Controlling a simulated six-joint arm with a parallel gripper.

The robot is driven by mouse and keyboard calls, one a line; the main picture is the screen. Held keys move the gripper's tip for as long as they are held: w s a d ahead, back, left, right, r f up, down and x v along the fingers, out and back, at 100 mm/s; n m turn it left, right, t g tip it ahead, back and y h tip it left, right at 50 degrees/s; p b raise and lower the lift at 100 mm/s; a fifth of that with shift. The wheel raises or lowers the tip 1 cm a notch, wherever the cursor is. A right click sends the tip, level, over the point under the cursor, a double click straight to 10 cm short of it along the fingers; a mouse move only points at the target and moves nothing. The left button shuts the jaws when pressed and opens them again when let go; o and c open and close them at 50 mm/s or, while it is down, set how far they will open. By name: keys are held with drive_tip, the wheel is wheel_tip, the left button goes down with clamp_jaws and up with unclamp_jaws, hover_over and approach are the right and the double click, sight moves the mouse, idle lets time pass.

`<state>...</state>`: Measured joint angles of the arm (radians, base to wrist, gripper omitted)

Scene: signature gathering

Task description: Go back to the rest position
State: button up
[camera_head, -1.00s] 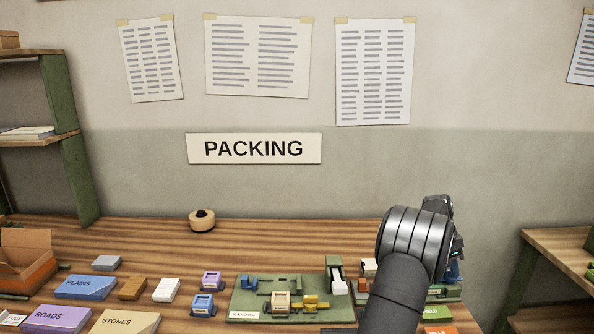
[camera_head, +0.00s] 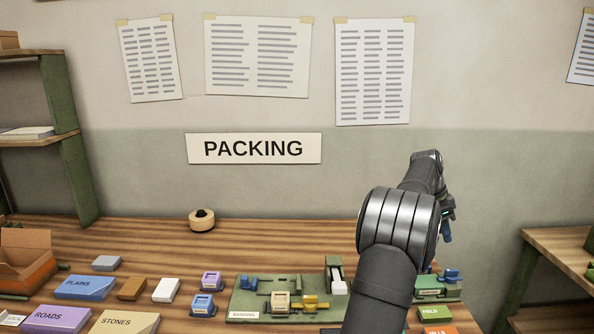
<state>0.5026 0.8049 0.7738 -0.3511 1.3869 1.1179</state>
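My arm rises from the bottom edge, right of centre, and bends up over the right part of the table. My gripper (camera_head: 447,228) is at its far end, to the right of the arm, in the air above a green tray (camera_head: 450,293). A small dark blue part shows at its tip; I cannot tell whether it is a finger or a held thing. The gap between the fingers is not visible. A blue piece (camera_head: 452,274) sits on that tray, below the gripper. My arm hides part of the tray.
A green board (camera_head: 245,301) with blue, cream and yellow pieces lies left of my arm. Coloured boxes, including PLAINS (camera_head: 83,288) and STONES (camera_head: 124,322), lie further left, by an open carton (camera_head: 25,262). A tape roll (camera_head: 202,221) stands at the back. The space above the table is clear.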

sight(452, 270)
drive_tip(key=x, duration=1.3)
drive_tip(key=shift+s+d+f, duration=0.1)
drive_tip(key=shift+d+f, duration=0.05)
drive_tip(key=shift+f, duration=0.15)
drive_tip(key=shift+d+f, duration=0.2)
drive_tip(key=shift+f, duration=0.1)
drive_tip(key=n+t, duration=0.1)
drive_tip(key=n, duration=0.4)
drive_tip(key=shift+s+t, duration=0.1)
drive_tip(key=shift+t, duration=0.3)
drive_tip(key=shift+s+d+n+t+y, duration=0.1)
drive_tip(key=shift+n+t+y, duration=0.3)
drive_tip(key=shift+n, duration=1)
drive_tip(key=shift+n+t+y, duration=0.4)
drive_tip(key=shift+n, duration=1)
